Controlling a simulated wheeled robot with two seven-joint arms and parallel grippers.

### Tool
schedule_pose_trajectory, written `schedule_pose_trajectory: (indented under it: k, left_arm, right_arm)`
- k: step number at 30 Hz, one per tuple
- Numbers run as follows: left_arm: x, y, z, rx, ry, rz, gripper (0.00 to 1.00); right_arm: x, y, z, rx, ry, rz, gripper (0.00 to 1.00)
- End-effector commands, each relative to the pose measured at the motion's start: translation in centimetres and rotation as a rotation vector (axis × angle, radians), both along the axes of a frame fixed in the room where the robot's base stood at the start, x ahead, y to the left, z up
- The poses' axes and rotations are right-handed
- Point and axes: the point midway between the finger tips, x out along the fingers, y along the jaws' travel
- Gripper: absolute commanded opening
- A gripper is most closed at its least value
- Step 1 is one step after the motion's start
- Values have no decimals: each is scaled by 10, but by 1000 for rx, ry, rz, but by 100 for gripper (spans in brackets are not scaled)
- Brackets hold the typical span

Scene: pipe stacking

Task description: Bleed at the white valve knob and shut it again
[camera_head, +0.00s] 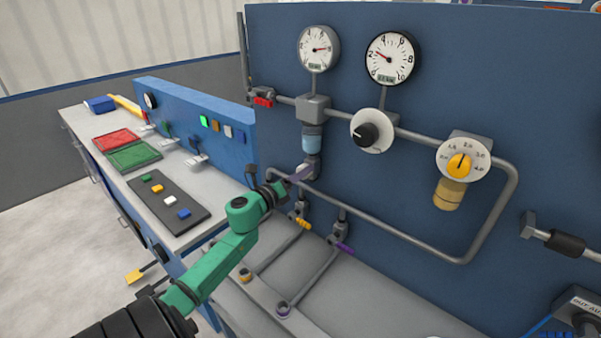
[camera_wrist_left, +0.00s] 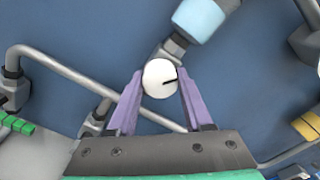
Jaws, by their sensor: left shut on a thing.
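In the head view my left gripper (camera_head: 300,174) reaches the pipe fitting just under the light-blue cup (camera_head: 312,143), and the knob is hidden there. The cup also shows in the left wrist view (camera_wrist_left: 198,17). My right gripper is not in view.
Two gauges (camera_head: 319,48) (camera_head: 391,57) sit above on the blue panel. A white dial with a black knob (camera_head: 371,131) and one with a yellow knob (camera_head: 459,165) are to the right. Yellow (camera_head: 303,223) and purple (camera_head: 344,249) handled valves sit below the gripper.

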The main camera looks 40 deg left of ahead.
Motion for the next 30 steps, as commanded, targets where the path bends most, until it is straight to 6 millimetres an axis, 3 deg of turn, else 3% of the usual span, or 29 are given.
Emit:
schedule_pose_trajectory:
  k: [15, 30]
  left_arm:
    - [0, 1, 1, -448, -9, 2, 0]
    - [0, 1, -1, -621, -12, 3, 0]
  right_arm:
    - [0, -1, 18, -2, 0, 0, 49]
    - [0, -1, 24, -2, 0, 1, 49]
